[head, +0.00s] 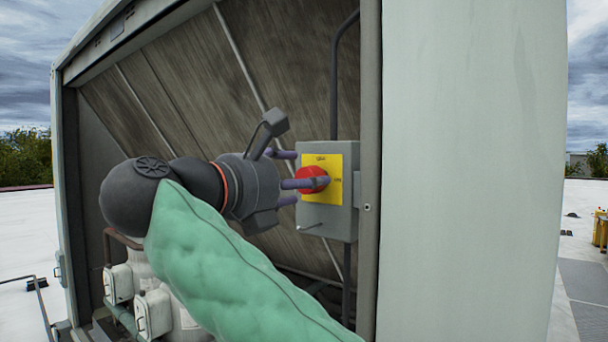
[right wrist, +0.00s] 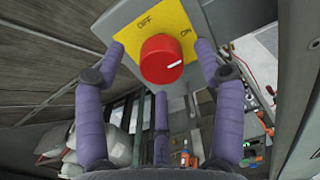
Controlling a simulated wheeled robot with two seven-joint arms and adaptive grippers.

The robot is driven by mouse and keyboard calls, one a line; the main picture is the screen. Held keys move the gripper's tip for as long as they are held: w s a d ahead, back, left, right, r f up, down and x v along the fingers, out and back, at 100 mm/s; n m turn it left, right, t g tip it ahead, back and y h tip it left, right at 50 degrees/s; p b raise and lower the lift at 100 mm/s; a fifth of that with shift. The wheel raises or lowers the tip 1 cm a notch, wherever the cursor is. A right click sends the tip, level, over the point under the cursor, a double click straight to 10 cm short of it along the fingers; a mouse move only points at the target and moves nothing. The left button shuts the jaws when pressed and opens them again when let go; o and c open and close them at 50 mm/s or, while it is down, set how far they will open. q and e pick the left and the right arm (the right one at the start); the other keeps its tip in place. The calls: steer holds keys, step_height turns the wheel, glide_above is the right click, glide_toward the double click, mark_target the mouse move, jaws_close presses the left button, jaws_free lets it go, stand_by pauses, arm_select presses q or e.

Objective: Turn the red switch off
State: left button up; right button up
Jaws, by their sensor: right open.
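The red switch (head: 309,174) is a round knob on a yellow plate (head: 322,162) on the front of a grey box (head: 340,226). In the right wrist view the red knob (right wrist: 160,62) has a white mark at its right side, turned toward the "ON" label; "OFF" stands at the upper left. My right gripper (head: 300,179) is open, with its three purple fingers spread around the knob. In the wrist view one finger is left of it, one right and one below. I cannot tell whether any finger touches it. My left gripper is not in view.
The box hangs inside the open side of a large grey cooler housing (head: 470,160), beside its frame post (head: 369,120). A conduit (head: 334,90) runs up from the box. Slanted panels (head: 190,80) stand behind my arm, and white-grey equipment (head: 150,312) is below.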

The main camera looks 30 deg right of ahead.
steer(key=shift+x, duration=1.05)
steer(key=shift+r, duration=0.1)
steer(key=c, duration=1.1)
steer(key=shift+n, duration=0.4)
steer(key=n, duration=0.3)
steer(key=shift+r+n, duration=0.15)
steer(key=shift+n, duration=0.15)
steer(key=n+p, duration=0.1)
steer(key=n, duration=0.3)
steer(key=shift+n, duration=0.3)
steer(key=n+p, duration=0.1)
steer(key=n, duration=0.1)
steer(key=shift+n, duration=0.4)
steer(key=shift+s+n, duration=0.15)
steer(key=shift+n, duration=0.65)
steer(key=n+p, duration=0.1)
steer(key=n, duration=0.3)
steer(key=shift+a+p, duration=0.1)
steer(key=shift+p, duration=0.25)
steer(key=shift+c, duration=0.3)
